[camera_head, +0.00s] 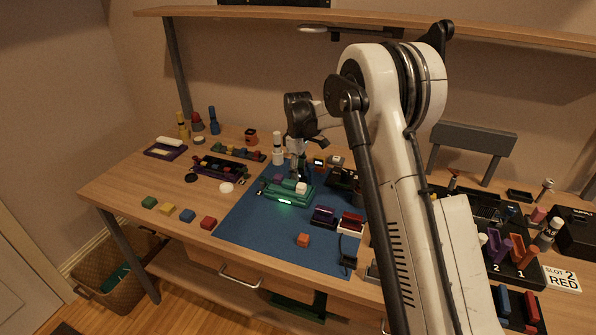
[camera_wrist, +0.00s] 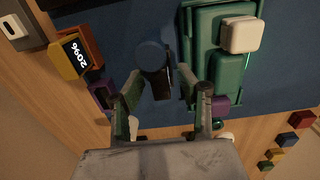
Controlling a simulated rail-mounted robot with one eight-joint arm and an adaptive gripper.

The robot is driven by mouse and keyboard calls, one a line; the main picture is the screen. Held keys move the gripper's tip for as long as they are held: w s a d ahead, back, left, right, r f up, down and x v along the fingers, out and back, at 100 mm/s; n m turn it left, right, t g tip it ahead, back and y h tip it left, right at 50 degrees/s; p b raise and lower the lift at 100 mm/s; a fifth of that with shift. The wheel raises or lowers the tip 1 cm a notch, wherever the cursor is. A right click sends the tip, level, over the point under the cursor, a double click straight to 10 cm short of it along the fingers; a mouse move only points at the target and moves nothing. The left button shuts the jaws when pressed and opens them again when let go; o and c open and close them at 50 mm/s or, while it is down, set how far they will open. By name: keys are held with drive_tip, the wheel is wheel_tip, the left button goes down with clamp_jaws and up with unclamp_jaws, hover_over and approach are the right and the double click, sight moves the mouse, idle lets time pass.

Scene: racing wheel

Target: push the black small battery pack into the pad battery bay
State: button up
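A green pad device (camera_head: 290,192) lies on the blue mat, with a white block (camera_head: 301,188) on top and a glowing green light at its front edge. The wrist view shows the same green device (camera_wrist: 216,68) right of centre, with the white block (camera_wrist: 241,35) on it. My gripper (camera_wrist: 167,95) points down beside the device with its fingers spread. A dark piece with a round blue-grey top (camera_wrist: 153,62) shows between and beyond the fingertips; I cannot tell whether it is the black battery pack or whether a finger touches it. The battery bay is not clear in either view.
A white bottle (camera_head: 277,150) stands close left of my gripper. Colored blocks (camera_head: 187,216) line the table's front left. The mat's front left is clear.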

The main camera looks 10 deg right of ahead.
wheel_tip(320, 180, up, 12)
idle(0.8)
drive_tip(key=s+d+r+m+t, duration=0.1)
drive_tip(key=s+r+m, duration=0.1)
drive_tip(key=s+r, duration=0.35)
drive_tip(key=s+r+m+t, duration=0.1)
drive_tip(key=s+r+m, duration=0.15)
drive_tip(key=s, duration=0.65)
drive_tip(key=s+d+r+m+t, duration=0.1)
drive_tip(key=s+r+t, duration=0.1)
drive_tip(key=s+r, duration=0.45)
drive_tip(key=s+f+m+t, duration=0.1)
drive_tip(key=s+f+m, duration=0.2)
drive_tip(key=s, duration=0.9)
drive_tip(key=s+f+m+t, duration=0.2)
drive_tip(key=s+f, duration=0.3)
drive_tip(key=s, duration=0.7)
drive_tip(key=shift+d+f+m, duration=0.15)
drive_tip(key=shift+f+m, duration=0.15)
drive_tip(key=shift+m, duration=0.15)
